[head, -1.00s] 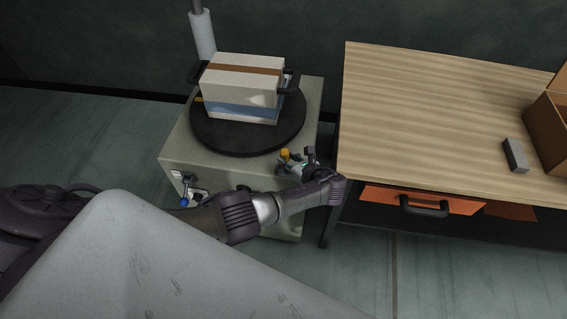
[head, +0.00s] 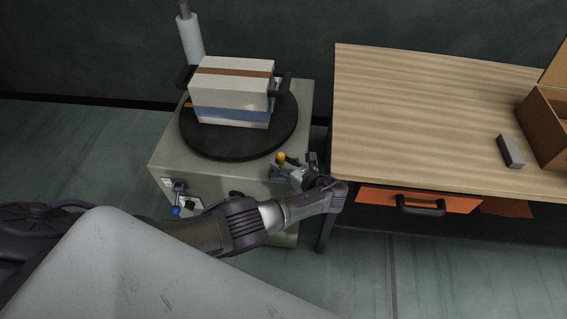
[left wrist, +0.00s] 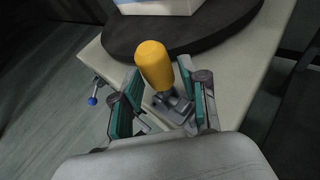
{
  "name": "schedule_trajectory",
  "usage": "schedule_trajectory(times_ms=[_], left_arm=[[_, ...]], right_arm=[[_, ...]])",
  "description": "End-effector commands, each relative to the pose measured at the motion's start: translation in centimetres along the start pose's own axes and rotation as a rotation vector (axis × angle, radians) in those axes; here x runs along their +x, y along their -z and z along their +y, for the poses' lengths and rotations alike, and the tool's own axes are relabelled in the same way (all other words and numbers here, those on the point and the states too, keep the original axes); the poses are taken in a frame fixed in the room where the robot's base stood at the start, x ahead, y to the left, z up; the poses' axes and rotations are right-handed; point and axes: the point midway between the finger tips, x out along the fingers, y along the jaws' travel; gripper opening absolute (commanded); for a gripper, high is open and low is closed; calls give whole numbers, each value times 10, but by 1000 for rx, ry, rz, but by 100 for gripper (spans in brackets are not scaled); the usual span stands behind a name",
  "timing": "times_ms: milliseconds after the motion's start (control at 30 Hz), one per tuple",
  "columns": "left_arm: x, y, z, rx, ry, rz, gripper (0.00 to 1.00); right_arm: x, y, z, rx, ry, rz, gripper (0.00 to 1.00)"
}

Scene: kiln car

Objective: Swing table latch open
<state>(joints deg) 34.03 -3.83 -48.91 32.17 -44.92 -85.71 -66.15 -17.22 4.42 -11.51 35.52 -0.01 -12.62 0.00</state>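The table latch (head: 281,158) has a yellow handle and sits at the front right corner of the grey turntable cabinet (head: 165,152). In the left wrist view the yellow latch handle (left wrist: 155,64) stands up between the fingers of my left gripper (left wrist: 165,102). The metal latch base (left wrist: 172,106) shows below it. The fingers are apart, one on each side of the handle, with a visible gap on the right side. In the head view my left gripper (head: 292,168) is beside the latch. My right gripper is not in view.
A black round turntable (head: 215,147) on the cabinet carries a white box with brown and blue bands (head: 233,88). A blue-tipped lever (head: 177,208) is on the cabinet front. A wooden workbench (head: 420,120) stands close on the right, with an orange drawer (head: 380,198) below.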

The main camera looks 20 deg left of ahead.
Motion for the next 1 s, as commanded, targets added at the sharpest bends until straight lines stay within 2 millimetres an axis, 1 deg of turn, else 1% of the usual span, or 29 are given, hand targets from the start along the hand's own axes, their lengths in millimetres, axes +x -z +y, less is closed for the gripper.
schedule_trajectory(times_ms=[233,300,367,433,567,800,900,1000], left_arm=[[0,0,0,-2,0,1,54],[-1,0,0,-3,0,1,54],[-3,0,0,-3,1,1,54],[-10,0,-1,-3,2,2,54],[-32,1,-1,-5,4,5,54],[-84,1,-1,-2,3,4,54],[-101,1,-1,-3,3,3,54],[-112,1,-1,-2,2,1,54]], right_arm=[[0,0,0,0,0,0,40],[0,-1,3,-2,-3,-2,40],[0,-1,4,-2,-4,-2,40],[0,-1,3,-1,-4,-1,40],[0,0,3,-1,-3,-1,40],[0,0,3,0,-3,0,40],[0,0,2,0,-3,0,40],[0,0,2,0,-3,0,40]])
